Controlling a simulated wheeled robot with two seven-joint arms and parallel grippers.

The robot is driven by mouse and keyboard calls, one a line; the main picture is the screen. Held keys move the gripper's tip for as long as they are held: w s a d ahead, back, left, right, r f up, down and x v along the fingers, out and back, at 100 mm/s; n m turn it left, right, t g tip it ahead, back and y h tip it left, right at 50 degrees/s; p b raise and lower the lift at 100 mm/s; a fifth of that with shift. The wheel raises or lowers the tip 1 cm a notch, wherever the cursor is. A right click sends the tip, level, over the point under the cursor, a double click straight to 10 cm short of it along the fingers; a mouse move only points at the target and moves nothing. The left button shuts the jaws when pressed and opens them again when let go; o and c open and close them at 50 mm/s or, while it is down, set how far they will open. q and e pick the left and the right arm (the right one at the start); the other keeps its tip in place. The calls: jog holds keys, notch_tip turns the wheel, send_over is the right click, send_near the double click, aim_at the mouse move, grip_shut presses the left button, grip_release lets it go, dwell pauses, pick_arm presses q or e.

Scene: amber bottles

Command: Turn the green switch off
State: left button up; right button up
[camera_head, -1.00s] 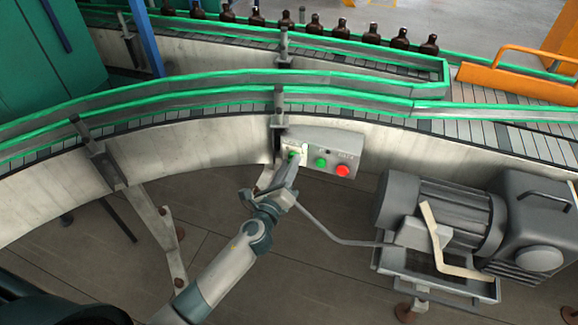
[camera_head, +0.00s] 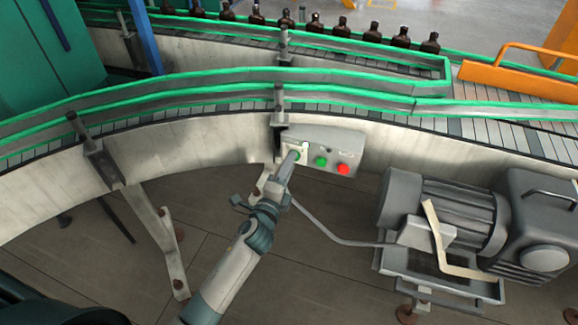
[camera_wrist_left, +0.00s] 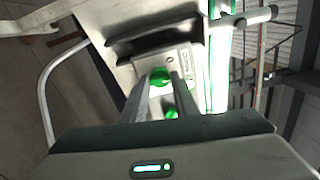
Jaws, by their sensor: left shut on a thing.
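The green switch (camera_head: 296,155) sits on a pale plate at the left end of the grey control box (camera_head: 332,140). My left gripper (camera_head: 291,158) reaches up to it from below and partly covers it. In the left wrist view, the round green switch (camera_wrist_left: 160,76) lies between the tips of my two fingers (camera_wrist_left: 162,82), which are shut on it. I cannot read the switch's position. My right gripper is in neither view.
A green button (camera_head: 321,161) and a red button (camera_head: 344,170) are just right of the switch. A motor (camera_head: 450,212) stands at the lower right. The conveyor (camera_head: 210,139) runs above the box, with several amber bottles (camera_head: 371,33) at the back.

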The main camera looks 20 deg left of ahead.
pick_arm(q)
jog(key=n+p, duration=0.1)
jog(key=n, duration=0.9)
jog(key=shift+f, duration=0.1)
jog(key=shift+n, duration=0.3)
jog(key=o, duration=1.1)
jog(key=shift+c, duration=0.2)
